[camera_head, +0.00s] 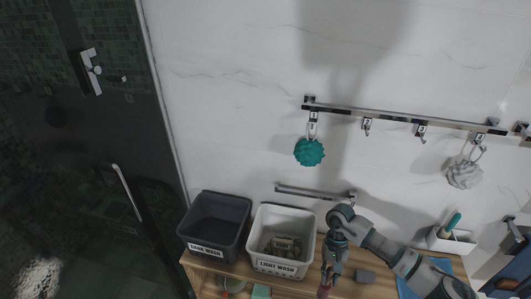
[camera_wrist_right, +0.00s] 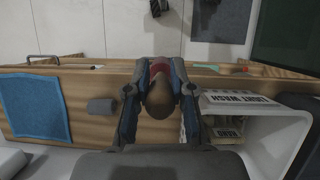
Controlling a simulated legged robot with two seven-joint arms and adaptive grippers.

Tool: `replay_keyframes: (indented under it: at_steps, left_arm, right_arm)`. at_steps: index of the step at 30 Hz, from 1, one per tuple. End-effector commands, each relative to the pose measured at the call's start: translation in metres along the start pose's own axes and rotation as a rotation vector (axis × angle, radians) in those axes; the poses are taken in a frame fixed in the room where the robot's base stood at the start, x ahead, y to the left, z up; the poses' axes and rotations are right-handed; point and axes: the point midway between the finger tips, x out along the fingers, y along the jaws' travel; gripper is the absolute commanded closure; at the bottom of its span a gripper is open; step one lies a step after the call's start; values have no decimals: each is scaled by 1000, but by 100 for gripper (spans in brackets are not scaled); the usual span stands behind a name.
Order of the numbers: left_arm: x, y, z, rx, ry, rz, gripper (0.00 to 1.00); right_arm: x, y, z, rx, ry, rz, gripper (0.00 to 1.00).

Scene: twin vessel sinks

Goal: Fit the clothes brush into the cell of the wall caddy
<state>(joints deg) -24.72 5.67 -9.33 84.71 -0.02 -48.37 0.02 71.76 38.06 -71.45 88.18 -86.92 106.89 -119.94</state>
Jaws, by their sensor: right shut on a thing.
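My right gripper (camera_head: 327,284) is low in the head view, in front of the wooden counter and to the right of the light wash bin. It is shut on a reddish-brown object, apparently the clothes brush (camera_head: 323,292). In the right wrist view the brush (camera_wrist_right: 160,98) shows a rounded brown end and a dark red part between the two fingers (camera_wrist_right: 160,88); the rest is hidden. The white wall caddy (camera_head: 436,243) is at the right against the wall, with a teal-handled item (camera_head: 453,222) standing in it. The gripper is well left of the caddy. My left gripper is not in view.
A dark wash bin (camera_head: 214,224) and a light wash bin (camera_head: 284,222) stand on the counter at left. A hook rail (camera_head: 390,114) holds a teal puff (camera_head: 309,152) and white puff (camera_head: 464,175).

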Motion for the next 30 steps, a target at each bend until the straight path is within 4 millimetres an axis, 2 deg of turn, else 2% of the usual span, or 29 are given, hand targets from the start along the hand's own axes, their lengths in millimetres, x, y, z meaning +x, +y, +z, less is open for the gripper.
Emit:
replay_keyframes:
  at_steps: [1,6,30]
  left_arm:
    - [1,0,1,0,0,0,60]
    - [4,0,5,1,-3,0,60]
    - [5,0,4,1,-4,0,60]
  right_arm:
    - [-7,-1,0,-52,4,22,100]
    - [-14,-2,-1,-154,4,64,100]
    - [-11,-3,-1,-159,-1,60,100]
